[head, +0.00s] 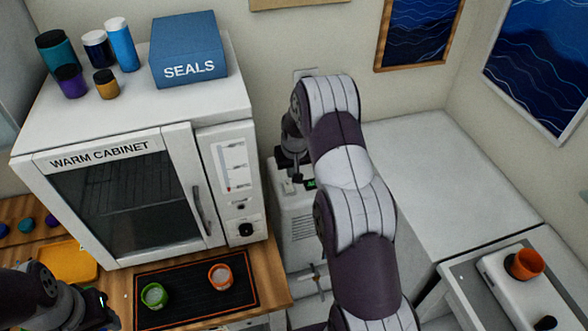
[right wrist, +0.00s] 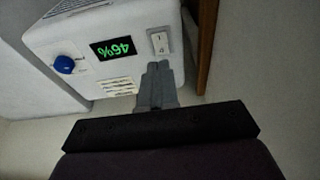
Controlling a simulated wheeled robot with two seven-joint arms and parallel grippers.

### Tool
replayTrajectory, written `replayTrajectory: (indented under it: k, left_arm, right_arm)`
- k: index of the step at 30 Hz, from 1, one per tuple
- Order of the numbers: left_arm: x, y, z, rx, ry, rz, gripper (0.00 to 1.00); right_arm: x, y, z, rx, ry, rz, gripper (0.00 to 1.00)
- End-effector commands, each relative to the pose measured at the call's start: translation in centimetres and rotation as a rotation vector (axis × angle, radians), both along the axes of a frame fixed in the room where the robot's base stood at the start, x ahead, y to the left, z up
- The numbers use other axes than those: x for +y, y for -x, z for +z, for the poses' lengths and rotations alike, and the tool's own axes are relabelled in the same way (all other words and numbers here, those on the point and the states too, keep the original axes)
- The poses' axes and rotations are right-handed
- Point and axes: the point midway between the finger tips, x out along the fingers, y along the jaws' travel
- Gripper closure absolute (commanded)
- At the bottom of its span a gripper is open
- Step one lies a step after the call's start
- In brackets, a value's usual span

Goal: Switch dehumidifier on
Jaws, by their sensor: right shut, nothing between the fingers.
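The dehumidifier (head: 300,224) is a white box standing in the gap to the right of the warm cabinet. In the right wrist view its top panel (right wrist: 125,75) shows a green lit display (right wrist: 114,48) reading 46%, a blue knob (right wrist: 64,64) and a pale rocker switch (right wrist: 160,42). My right gripper (right wrist: 158,68) is shut and empty, its fingertips just short of the switch; contact cannot be told. In the head view the right gripper (head: 290,168) is over the dehumidifier, partly hidden by my arm. My left gripper (head: 92,312) is at the lower left, its fingers unclear.
The warm cabinet (head: 180,140) carries a blue SEALS box (head: 188,50) and several jars. A black mat (head: 180,302) with two cups lies in front.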

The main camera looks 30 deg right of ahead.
Motion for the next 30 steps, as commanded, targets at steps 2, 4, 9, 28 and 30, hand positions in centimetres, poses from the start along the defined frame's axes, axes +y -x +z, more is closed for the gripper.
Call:
replayTrajectory:
  k: [2,4,9,28,30]
  left_arm:
    - [0.0,0.0,-0.9,0.000,0.000,0.000,0.57]
    - [0.0,0.0,-1.1,-0.001,0.000,0.000,0.57]
    - [0.0,0.0,-1.4,-0.001,0.000,0.000,0.57]
    - [0.0,0.0,-1.3,-0.001,0.000,0.000,0.57]
    - [0.0,0.0,-1.7,-0.001,0.000,0.000,0.57]
  right_arm:
    - [0.1,0.6,1.0,-0.003,0.001,0.000,1.00]
    - [0.2,1.1,2.0,-0.003,0.001,0.000,1.00]
    - [0.4,1.7,3.3,0.000,0.000,0.000,1.00]
    - [1.0,3.9,2.2,0.049,-0.018,-0.022,1.00]
    - [2.9,8.0,1.9,0.115,-0.038,-0.023,1.00]
